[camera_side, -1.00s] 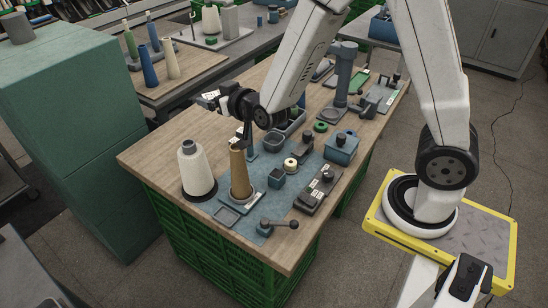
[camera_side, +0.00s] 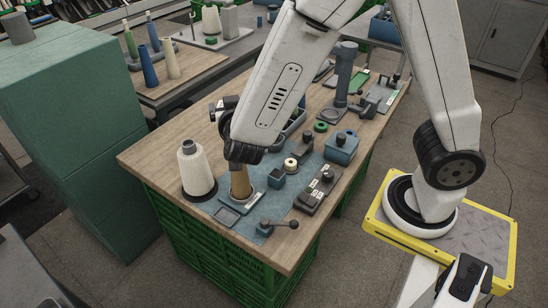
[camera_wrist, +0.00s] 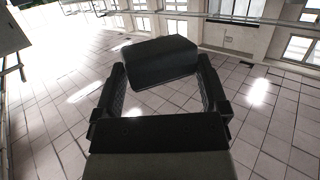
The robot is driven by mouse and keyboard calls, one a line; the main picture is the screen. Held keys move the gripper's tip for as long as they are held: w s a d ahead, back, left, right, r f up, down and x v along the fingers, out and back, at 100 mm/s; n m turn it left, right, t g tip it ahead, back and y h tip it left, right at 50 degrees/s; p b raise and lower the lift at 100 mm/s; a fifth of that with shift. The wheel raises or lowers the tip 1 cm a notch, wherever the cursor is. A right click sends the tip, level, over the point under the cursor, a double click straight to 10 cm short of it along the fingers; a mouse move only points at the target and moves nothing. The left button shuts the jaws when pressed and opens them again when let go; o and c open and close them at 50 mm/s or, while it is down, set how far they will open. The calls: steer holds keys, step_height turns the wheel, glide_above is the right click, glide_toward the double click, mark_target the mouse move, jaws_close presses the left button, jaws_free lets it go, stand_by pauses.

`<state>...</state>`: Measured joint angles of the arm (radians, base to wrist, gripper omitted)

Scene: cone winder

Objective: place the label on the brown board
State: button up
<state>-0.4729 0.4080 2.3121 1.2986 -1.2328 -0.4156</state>
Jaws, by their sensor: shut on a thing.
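In the wrist view my gripper (camera_wrist: 162,68) is shut on a dark block (camera_wrist: 160,58), with one finger at each side. I cannot tell whether this block is the label, as no print shows on its visible side. In the side view my arm covers most of the gripper; only small dark parts show left of the white link, above the tabletop. The brown wooden tabletop (camera_side: 150,158) is the only large brown board I make out near the arm. No separate label can be made out for certain.
A white yarn cone (camera_side: 194,168) stands on a black base at the left. A brown cone (camera_side: 240,184) stands beside it, its top hidden by my arm. A blue box (camera_side: 341,149) and small fixtures crowd the mat. The tabletop's left corner is clear.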

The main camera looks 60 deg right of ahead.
steer(key=s+a+f+m+g+h, duration=0.1)
steer(key=s+a+m+g+h, duration=0.15)
steer(key=s, duration=0.35)
steer(key=s+a+f+m+g+h, duration=0.1)
steer(key=s+m+g+h, duration=0.15)
steer(key=s, duration=0.35)
step_height(320, 180, down, 19)
steer(key=g, duration=0.1)
steer(key=shift+w+f+y, duration=0.15)
steer(key=shift+y, duration=0.25)
steer(key=shift+w+d, duration=0.1)
steer(key=shift+w, duration=0.05)
steer(key=w+f, duration=0.2)
steer(key=w, duration=0.2)
steer(key=w+a+f, duration=0.1)
steer(key=w+f, duration=0.2)
steer(key=w, duration=0.1)
steer(key=w+a+f, duration=0.1)
steer(key=w+f, duration=0.2)
steer(key=w, duration=0.1)
steer(key=shift+w+f, duration=0.4)
steer(key=shift+f, duration=0.05)
steer(key=shift+f, duration=0.1)
